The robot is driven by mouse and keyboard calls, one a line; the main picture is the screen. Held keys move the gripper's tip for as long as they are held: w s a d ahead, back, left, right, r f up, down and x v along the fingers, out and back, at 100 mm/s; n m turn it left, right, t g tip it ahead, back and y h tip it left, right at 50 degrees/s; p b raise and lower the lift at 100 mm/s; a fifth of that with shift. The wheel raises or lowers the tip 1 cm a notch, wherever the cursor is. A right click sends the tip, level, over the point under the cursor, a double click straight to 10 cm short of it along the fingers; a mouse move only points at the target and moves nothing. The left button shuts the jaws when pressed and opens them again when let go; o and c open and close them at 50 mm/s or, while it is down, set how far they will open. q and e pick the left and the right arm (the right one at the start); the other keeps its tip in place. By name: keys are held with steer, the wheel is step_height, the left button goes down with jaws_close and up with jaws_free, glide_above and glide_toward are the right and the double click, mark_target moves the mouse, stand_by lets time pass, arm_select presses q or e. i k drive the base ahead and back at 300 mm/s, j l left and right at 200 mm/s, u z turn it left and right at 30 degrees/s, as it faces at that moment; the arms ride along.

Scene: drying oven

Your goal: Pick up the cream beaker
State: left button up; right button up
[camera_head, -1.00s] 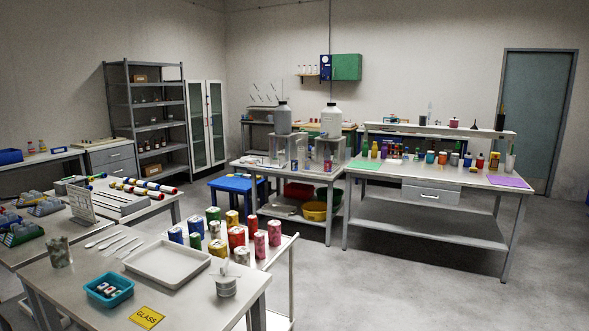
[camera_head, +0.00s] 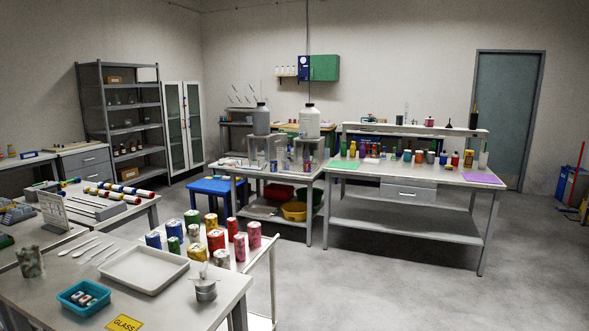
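I cannot make out a cream beaker for certain. Several small coloured vessels, an orange one (camera_head: 419,157) among them, stand in a row on the far right workbench (camera_head: 400,176). They are too small to tell which, if any, is the cream one. Neither of my grippers is in view.
A near table holds a white tray (camera_head: 112,275), a teal bin (camera_head: 68,297) and a yellow GLASS sign (camera_head: 124,324). A cart (camera_head: 255,256) with coloured cans stands behind it. Open grey floor (camera_head: 370,285) lies ahead and right. A blue stool (camera_head: 213,187) stands further back.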

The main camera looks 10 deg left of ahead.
mark_target(285, 162)
steer(key=i+l+z, duration=0.25)
steer(key=i, duration=0.9)
steer(key=i+l+z, duration=0.2)
steer(key=i, duration=0.95)
steer(key=i+u, duration=0.15)
steer(key=i, duration=0.45)
steer(key=i+u, duration=0.1)
steer(key=i, duration=0.5)
steer(key=i+u, duration=0.15)
steer(key=i, duration=0.45)
steer(key=i+l+u, duration=0.15)
steer(key=i, duration=0.4)
steer(key=i+j+u, duration=0.3)
steer(key=i, duration=0.35)
steer(key=i+l+u, duration=0.1)
steer(key=i+u, duration=0.2)
steer(key=i, duration=0.35)
